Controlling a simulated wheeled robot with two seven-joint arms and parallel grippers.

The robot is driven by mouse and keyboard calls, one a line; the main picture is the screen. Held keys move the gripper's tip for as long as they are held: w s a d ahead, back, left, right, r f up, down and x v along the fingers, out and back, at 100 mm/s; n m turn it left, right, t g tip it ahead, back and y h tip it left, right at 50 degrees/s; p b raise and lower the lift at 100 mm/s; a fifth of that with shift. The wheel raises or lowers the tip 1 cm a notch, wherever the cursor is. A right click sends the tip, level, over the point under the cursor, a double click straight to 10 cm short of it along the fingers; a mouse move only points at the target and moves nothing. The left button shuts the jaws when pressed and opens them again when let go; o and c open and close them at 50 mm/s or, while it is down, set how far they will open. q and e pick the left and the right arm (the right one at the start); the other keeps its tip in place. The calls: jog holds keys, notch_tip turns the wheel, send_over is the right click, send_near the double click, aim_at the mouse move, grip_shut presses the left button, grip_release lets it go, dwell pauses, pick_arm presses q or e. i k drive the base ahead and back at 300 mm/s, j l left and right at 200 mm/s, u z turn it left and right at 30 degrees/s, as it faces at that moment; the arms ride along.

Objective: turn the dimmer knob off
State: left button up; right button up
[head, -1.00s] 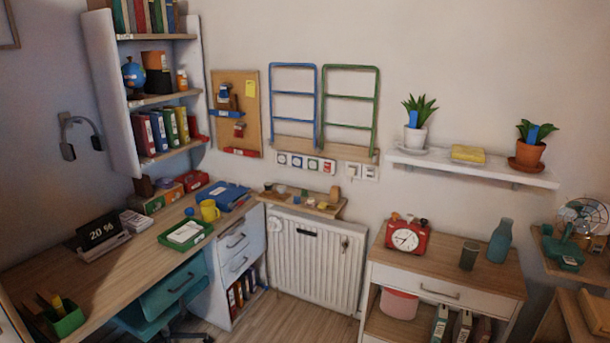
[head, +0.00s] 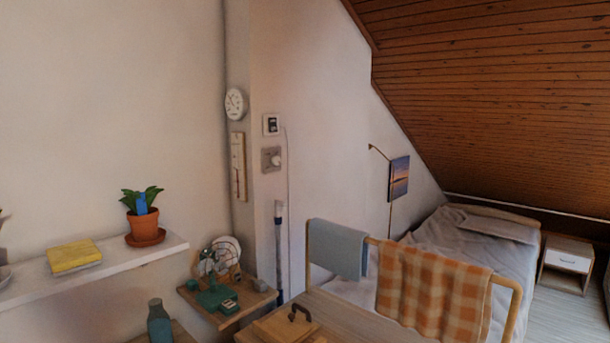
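A grey square plate with a round white knob (head: 275,160), which looks like the dimmer knob, is on the wall right of the corner. Its setting is too small to read. A small white-framed wall unit with a dark centre (head: 271,125) sits just above it. Neither of my grippers is in view.
The bed rail carries a blue towel (head: 338,249) and an orange checked cloth (head: 430,290). A potted plant (head: 143,220) stands left.

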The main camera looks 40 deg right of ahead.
aim_at(276, 160)
jog(key=i+z, duration=0.2)
jog(key=z, duration=0.25)
jog(key=i+j+z, duration=0.1)
jog(key=z, duration=0.35)
jog(key=i+j+z, duration=0.2)
jog(key=z, duration=0.25)
jog(key=i+j+z, duration=0.2)
jog(key=z, duration=0.3)
